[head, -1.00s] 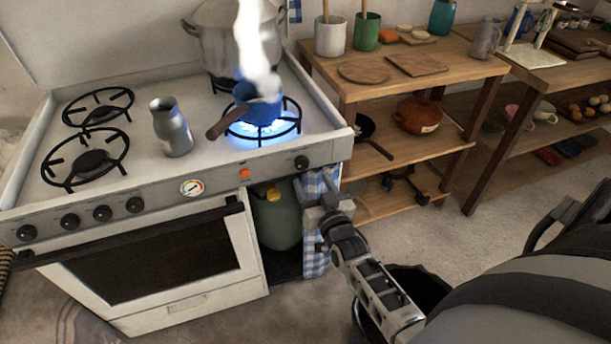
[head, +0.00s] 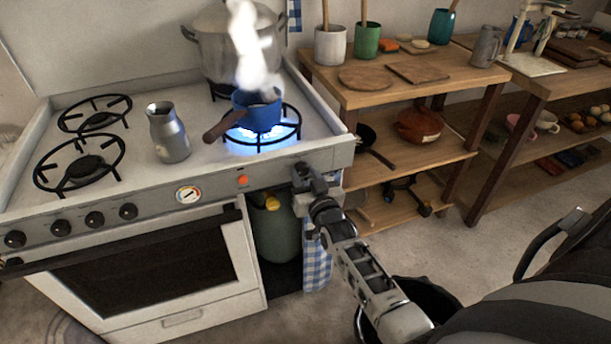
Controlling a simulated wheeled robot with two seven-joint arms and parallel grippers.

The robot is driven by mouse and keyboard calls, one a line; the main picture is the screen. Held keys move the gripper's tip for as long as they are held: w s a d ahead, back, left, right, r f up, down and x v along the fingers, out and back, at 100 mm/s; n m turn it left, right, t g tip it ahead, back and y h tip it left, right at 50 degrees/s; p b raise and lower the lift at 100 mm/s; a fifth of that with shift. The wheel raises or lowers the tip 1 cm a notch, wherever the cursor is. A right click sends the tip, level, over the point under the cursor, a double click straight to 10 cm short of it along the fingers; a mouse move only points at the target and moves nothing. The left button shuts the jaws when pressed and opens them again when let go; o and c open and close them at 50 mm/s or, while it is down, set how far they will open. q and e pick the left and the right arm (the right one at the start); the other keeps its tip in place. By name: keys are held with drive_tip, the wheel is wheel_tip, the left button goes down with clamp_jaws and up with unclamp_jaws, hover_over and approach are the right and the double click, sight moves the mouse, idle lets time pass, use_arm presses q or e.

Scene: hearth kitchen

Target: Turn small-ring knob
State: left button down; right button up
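The white stove (head: 190,75) stands at the left with its control panel facing me. The lone knob at the panel's right end is now covered by my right gripper (head: 301,172), which is up against the panel there. I cannot tell whether its fingers are around the knob or only touching or near it. The ring (head: 291,131) above that end burns with a blue flame. A small blue pot (head: 262,112) with a brown handle sits on it and steams. My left gripper is not in view.
Several black knobs (head: 94,219) line the panel's left part, with a dial (head: 188,195) and an orange light (head: 243,180) nearer the right. A metal jug (head: 168,132) stands on the stovetop. A green gas bottle (head: 275,229) and checked cloth (head: 317,266) are below my gripper.

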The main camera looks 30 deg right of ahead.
drive_tip(key=shift+m, duration=0.3)
drive_tip(key=m, duration=0.6)
drive_tip(key=shift+f+m, duration=0.1)
drive_tip(key=shift+m, duration=0.2)
drive_tip(key=m+b, duration=0.1)
drive_tip(key=m, duration=0.5)
drive_tip(key=shift+m, duration=0.5)
drive_tip(key=o, duration=1)
drive_tip(key=shift+s, duration=0.15)
drive_tip(key=v, duration=1.5)
drive_tip(key=shift+s, duration=0.45)
